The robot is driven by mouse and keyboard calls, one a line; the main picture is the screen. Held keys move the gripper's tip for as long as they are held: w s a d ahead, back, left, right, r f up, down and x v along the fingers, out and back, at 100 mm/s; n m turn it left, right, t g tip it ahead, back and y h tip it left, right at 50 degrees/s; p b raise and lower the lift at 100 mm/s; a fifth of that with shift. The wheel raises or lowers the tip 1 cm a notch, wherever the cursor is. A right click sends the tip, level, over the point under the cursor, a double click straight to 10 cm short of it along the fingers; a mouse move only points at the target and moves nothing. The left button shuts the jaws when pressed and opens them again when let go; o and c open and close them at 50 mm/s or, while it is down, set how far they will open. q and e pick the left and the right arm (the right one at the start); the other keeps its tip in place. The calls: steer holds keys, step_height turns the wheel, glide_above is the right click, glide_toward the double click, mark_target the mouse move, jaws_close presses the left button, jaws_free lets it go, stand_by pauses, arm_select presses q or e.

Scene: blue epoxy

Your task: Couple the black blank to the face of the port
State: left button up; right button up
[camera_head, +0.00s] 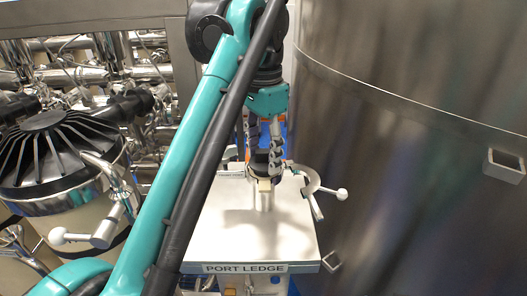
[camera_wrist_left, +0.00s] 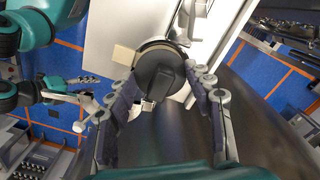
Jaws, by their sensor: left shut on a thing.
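My left gripper (camera_head: 264,165) reaches down over the port ledge, its fingers closed on the black blank (camera_wrist_left: 158,72). In the wrist view the blank is a round black disc with a raised bar, between the two fingertips. In the head view the fingers and the arm hide most of it. The port (camera_head: 265,201) is a pale upright stub on the ledge, directly below the blank; whether their faces touch is not clear. An open curved metal clamp (camera_head: 312,185) with a white ball handle sits at the right of the port. My right gripper (camera_wrist_left: 84,87) appears at the left of the wrist view, fingers apart and empty.
The white port ledge (camera_head: 249,235) has bare room in front of the port. A large steel tank (camera_head: 410,150) stands close at the right. At the left are a vessel with a black finned lid (camera_head: 45,150) and steel piping.

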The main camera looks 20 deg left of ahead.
arm_select(q)
steer(key=shift+f+b, duration=0.4)
steer(key=shift+f, duration=0.15)
steer(key=shift+r, duration=0.1)
steer(key=shift+r+p, duration=0.5)
steer(key=shift+p, duration=0.2)
steer(key=shift+p, duration=0.3)
stand_by(0.9)
steer(key=shift+f+b, duration=0.35)
steer(key=shift+f, duration=0.25)
stand_by(0.4)
steer(key=shift+r+p, duration=0.55)
steer(key=shift+p, duration=0.1)
